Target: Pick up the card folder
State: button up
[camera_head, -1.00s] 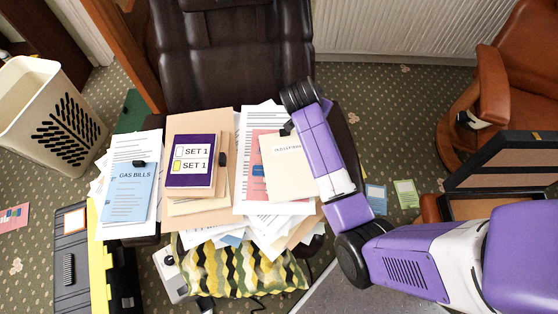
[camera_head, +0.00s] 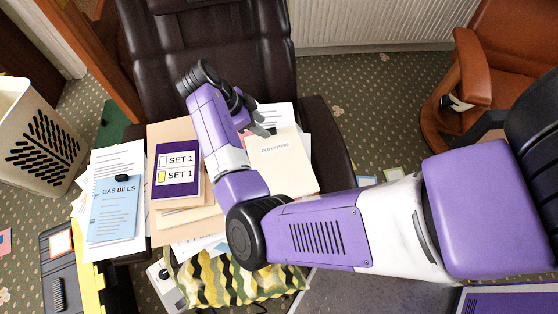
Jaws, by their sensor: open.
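A cream card folder (camera_head: 284,165) labelled "OLD LETTERS" lies flat on the papers on the dark chair seat, right of my forearm. A small dark clip shows at its top edge. My gripper (camera_head: 262,126) is open, over the folder's upper left edge; only part of its fingers shows past my wrist. I cannot tell how high it is above the folder or whether it touches. A tan folder (camera_head: 158,135) also lies under the purple "SET 1" book (camera_head: 177,171), left of my arm.
The blue "GAS BILLS" booklet (camera_head: 113,210) lies on papers at the left. A patterned cushion (camera_head: 215,278) is below the seat front. A cream basket (camera_head: 37,135) stands far left, a brown armchair (camera_head: 485,70) upper right. My arm hides the middle papers.

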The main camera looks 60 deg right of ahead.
aim_at(269, 130)
jog(key=x, duration=0.4)
jog(key=shift+w+d+f, duration=0.1)
jog(key=shift+d, duration=0.1)
jog(key=shift+c, duration=0.4)
grip_shut()
